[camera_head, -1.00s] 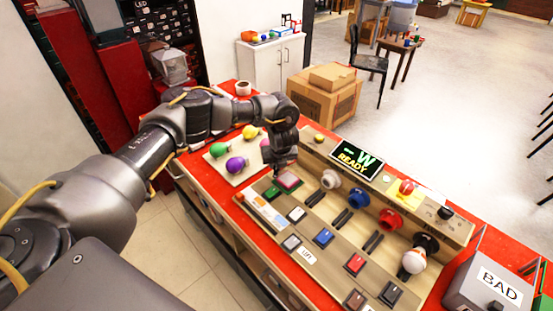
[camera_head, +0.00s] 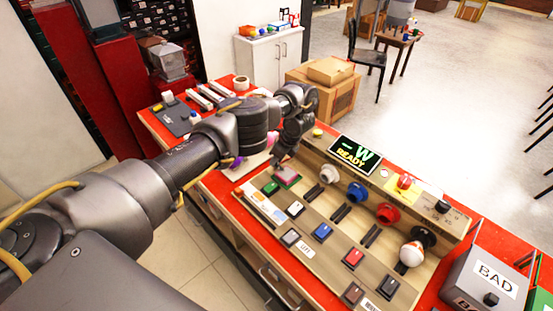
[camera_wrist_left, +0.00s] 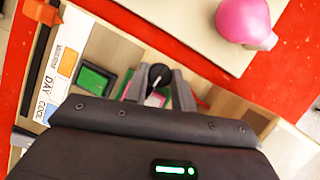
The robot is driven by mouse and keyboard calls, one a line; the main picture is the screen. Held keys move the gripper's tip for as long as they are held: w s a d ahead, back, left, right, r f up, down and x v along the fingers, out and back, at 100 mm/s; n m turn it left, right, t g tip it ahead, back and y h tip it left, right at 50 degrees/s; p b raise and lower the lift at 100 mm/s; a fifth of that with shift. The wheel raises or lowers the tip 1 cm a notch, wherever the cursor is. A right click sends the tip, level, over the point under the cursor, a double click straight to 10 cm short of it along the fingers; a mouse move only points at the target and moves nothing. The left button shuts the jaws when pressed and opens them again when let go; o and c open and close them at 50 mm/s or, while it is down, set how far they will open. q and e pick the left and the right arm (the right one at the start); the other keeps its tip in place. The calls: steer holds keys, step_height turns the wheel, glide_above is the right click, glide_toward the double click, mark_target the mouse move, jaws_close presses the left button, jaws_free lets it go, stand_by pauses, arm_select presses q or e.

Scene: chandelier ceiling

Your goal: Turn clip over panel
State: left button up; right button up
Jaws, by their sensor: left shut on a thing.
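The wooden panel (camera_head: 337,245) with coloured buttons and a row of sockets lies on the red table. My left gripper (camera_head: 278,160) is just above its far left corner, near a pink-topped button (camera_head: 288,176) and a green button (camera_head: 270,187). In the left wrist view the gripper (camera_wrist_left: 158,90) is shut on a small dark round-headed thing (camera_wrist_left: 159,73). Its lower part is hidden between the fingers, and I cannot tell whether it is a clip. The green button (camera_wrist_left: 95,80) is beside the fingers there. My right gripper is not in view.
A screen reading "READY" (camera_head: 355,152) stands on the panel's back ledge. A white bulb (camera_head: 411,254) sits in the rightmost socket. A grey "BAD" box (camera_head: 487,280) is at the right. A pink bulb (camera_wrist_left: 243,20) lies on a pale board. Tools and a grey board (camera_head: 180,118) are at the far left.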

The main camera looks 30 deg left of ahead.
arm_select(q)
steer(key=shift+w+a+n+b, duration=0.1)
steer(key=shift+n+b, duration=0.5)
steer(key=shift+b, duration=0.05)
steer(key=shift+r, duration=0.1)
steer(key=shift+g, duration=0.3)
steer(key=o, duration=1)
steer(key=p+v, duration=0.7)
steer(key=v, duration=0.3)
steer(key=shift+d+r, duration=0.3)
